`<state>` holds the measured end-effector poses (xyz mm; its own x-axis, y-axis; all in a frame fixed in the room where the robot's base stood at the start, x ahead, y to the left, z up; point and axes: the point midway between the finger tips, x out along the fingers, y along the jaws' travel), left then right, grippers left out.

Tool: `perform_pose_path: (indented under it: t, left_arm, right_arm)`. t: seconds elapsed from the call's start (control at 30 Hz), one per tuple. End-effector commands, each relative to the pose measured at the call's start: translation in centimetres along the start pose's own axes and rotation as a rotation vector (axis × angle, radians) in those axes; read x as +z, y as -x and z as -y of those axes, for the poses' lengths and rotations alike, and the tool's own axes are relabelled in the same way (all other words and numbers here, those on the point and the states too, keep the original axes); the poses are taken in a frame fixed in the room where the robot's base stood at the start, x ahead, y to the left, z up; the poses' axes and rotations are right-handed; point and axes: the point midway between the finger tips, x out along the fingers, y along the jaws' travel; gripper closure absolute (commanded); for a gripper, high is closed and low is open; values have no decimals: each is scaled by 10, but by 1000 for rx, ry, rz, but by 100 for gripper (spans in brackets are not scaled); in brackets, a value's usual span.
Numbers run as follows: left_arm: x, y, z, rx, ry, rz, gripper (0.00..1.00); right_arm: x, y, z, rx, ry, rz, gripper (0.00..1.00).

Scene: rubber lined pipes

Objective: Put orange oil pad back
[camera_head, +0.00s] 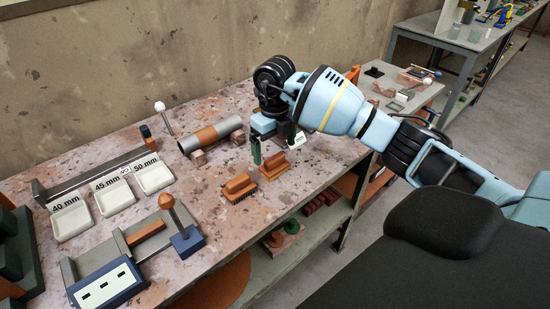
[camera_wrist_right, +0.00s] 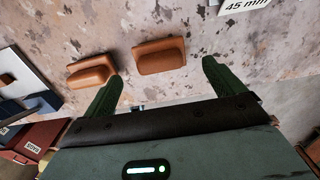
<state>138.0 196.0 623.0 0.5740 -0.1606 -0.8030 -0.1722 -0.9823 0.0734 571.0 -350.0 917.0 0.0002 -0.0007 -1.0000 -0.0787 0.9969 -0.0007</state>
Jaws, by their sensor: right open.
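Two orange-brown handled blocks stand side by side on the speckled bench. The nearer block (camera_head: 240,187) has a dark underside and the farther block (camera_head: 274,166) a lighter base; I cannot tell which is the oil pad. Both also show in the right wrist view, one at the left (camera_wrist_right: 92,72) and one near the middle (camera_wrist_right: 159,55). My right gripper (camera_head: 273,146) is above the bench just behind the farther block, with green fingers open. In the wrist view the gap between its fingers (camera_wrist_right: 162,76) is empty. My left gripper is not in view.
White trays (camera_head: 112,196) marked 40, 45 and 50 mm stand at left. Bare bench lies left of the orange blocks.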

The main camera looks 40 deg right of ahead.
Motion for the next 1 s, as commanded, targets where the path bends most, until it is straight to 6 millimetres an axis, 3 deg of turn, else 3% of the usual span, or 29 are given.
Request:
perform_pose_path:
  t: [0.2,0.4,1.0]
  left_arm:
    - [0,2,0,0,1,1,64]
    - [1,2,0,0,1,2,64]
    - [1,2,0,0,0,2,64]
  right_arm:
    - [1,40,0,0,-1,2,6]
    - [0,57,0,0,0,-1,6]
    - [0,60,0,0,0,-2,6]
